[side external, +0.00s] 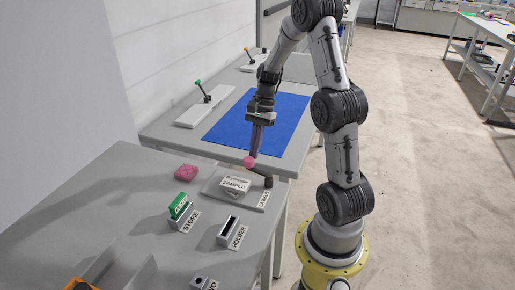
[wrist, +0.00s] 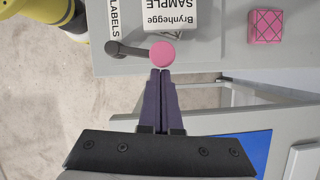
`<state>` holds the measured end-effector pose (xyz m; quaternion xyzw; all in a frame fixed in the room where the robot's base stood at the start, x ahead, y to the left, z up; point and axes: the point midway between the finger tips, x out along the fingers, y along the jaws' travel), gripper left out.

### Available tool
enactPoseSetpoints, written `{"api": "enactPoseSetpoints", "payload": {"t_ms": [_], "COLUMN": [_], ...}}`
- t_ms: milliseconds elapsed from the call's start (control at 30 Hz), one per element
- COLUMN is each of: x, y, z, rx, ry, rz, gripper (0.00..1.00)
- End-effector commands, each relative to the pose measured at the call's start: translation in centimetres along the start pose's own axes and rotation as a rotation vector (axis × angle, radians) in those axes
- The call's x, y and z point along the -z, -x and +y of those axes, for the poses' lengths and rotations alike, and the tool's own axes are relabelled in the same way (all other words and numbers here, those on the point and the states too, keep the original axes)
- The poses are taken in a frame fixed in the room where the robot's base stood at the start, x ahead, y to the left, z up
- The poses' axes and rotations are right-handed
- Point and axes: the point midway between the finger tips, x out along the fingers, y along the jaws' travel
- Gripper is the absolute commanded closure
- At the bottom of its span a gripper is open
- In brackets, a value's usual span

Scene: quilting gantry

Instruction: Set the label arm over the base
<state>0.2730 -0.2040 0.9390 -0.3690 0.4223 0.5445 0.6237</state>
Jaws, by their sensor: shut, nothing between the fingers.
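The label arm (side external: 262,171) is a dark lever with a round pink knob (side external: 249,161). It pivots at a dark post on a grey plate (side external: 212,190) marked LABELS. The SAMPLE block also shows in the side view (side external: 234,186). My gripper (wrist: 161,72) is shut and empty, its purple fingertips right beside the knob. I cannot tell whether they touch it. In the side view my gripper (side external: 254,153) points down at the knob.
A pink patterned block (side external: 187,172), a green-topped STORE block (side external: 180,207) and a slotted HOLDER (side external: 229,230) stand on the near table. A blue mat (side external: 262,118) lies on the far table, with another lever fixture (side external: 205,104) left of it.

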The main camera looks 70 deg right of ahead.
Motion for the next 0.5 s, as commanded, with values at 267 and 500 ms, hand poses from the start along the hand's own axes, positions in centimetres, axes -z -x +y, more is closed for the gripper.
{"api": "enactPoseSetpoints", "payload": {"t_ms": [267, 500], "x": [-1.1, -2.7], "y": [-0.5, -1.1], "z": [-0.6, -1.0], "rx": [-0.06, -0.141], "ry": [0.146, 0.351], "rz": [-0.001, 0.0], "gripper": [1.0, 1.0]}}
